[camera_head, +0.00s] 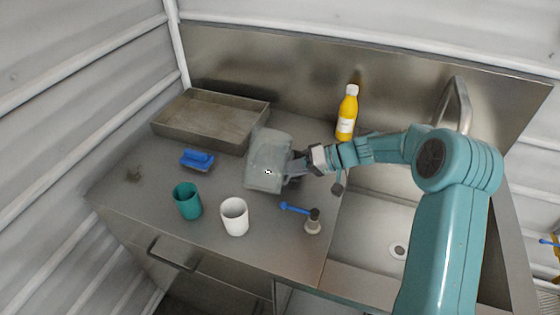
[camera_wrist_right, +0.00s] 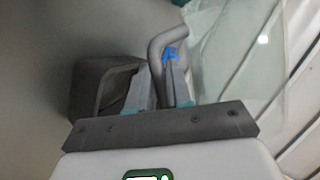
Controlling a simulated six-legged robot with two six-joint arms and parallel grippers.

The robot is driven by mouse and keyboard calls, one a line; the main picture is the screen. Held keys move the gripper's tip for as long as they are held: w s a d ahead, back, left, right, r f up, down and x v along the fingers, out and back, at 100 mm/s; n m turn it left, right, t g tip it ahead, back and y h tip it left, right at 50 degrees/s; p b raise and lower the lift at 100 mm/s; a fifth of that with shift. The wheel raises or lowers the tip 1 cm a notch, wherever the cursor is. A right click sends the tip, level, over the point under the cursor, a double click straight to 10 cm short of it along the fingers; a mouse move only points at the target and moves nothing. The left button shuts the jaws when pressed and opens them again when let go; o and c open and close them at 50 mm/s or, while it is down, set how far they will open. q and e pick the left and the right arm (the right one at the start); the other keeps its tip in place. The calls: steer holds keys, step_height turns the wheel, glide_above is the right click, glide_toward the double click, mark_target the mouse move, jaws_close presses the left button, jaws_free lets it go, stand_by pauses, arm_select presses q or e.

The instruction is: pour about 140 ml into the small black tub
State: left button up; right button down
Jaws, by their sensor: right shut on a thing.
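My right gripper (camera_head: 299,163) is shut on the handle of a pale translucent jug (camera_head: 266,155). In the right wrist view the grey curved handle (camera_wrist_right: 158,45) passes between the fingers (camera_wrist_right: 155,85), with the jug's clear wall (camera_wrist_right: 225,60) to the right. The jug is over the middle of the counter; I cannot tell its exact tilt or height. No small black tub shows clearly in the head view; the jug and gripper cover part of the counter. A dark grey box-like shape (camera_wrist_right: 95,90) shows left of the fingers in the wrist view. My left gripper is not in view.
On the counter stand a teal cup (camera_head: 187,201), a white cup (camera_head: 234,216), a blue brush-like object (camera_head: 197,159), a grey tray (camera_head: 205,119) and a yellow bottle (camera_head: 347,115). A blue-handled tool (camera_head: 295,208) lies near the front. A sink (camera_head: 375,228) is at right.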

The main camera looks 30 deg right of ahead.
mark_target(291, 153)
steer(key=shift+r, duration=0.1)
steer(key=shift+w+d+r+n+p, duration=0.2)
steer(key=shift+w+r+n+p, duration=0.1)
steer(key=shift+p, duration=0.3)
steer(key=shift+w+d+r+n+t+h+p, duration=0.25)
steer(key=shift+r+n+t+h+p, duration=0.15)
steer(key=shift+n+t+h, duration=0.25)
steer(key=shift+s+a+r+n+t+h+b, duration=0.15)
steer(key=shift+r+n+t+h+b, duration=0.1)
steer(key=shift+n+t+h+b, duration=0.3)
steer(key=r+n+t+b, duration=0.1)
steer(key=r+n+h+b, duration=0.1)
steer(key=r+b, duration=0.1)
steer(key=shift+s+a+r+t, duration=0.2)
steer(key=shift+t, duration=0.2)
steer(key=shift+s+a+r+n+b, duration=0.1)
steer(key=shift+s+r+n+b, duration=0.05)
steer(key=shift+r+n+b, duration=0.45)
steer(key=shift+r+t+h, duration=0.3)
steer(key=shift+r+t, duration=0.05)
steer(key=shift+t, duration=0.05)
stand_by(0.3)
